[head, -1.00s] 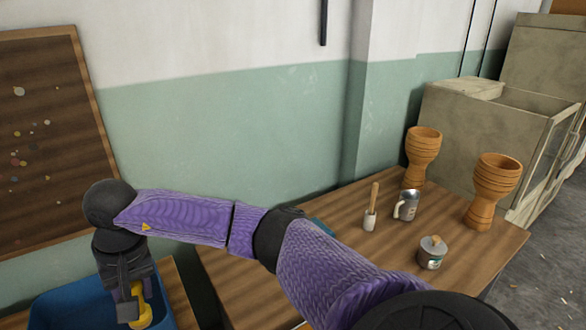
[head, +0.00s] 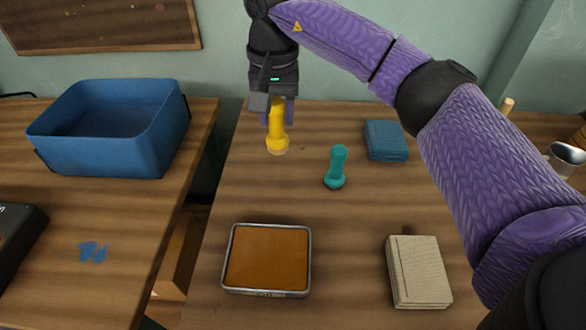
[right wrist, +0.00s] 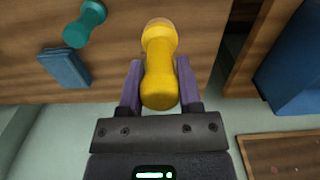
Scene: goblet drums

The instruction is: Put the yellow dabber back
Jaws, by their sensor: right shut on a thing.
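My right gripper (head: 277,112) is shut on the yellow dabber (head: 277,138), which hangs upright below the fingers at the back of the right-hand table. I cannot tell whether its base touches the wood. In the right wrist view the yellow dabber (right wrist: 159,68) sits between the two purple fingers. A teal dabber (head: 337,167) stands on the table just right of and in front of it; it also shows in the right wrist view (right wrist: 85,24). My left gripper is not in view.
A blue bin (head: 110,160) stands on the left table, across a gap. An orange-brown pad in a metal tin (head: 231,262), a beige block (head: 418,272) and a folded blue cloth (head: 386,140) lie on the right table. A metal mug (head: 566,158) is at far right.

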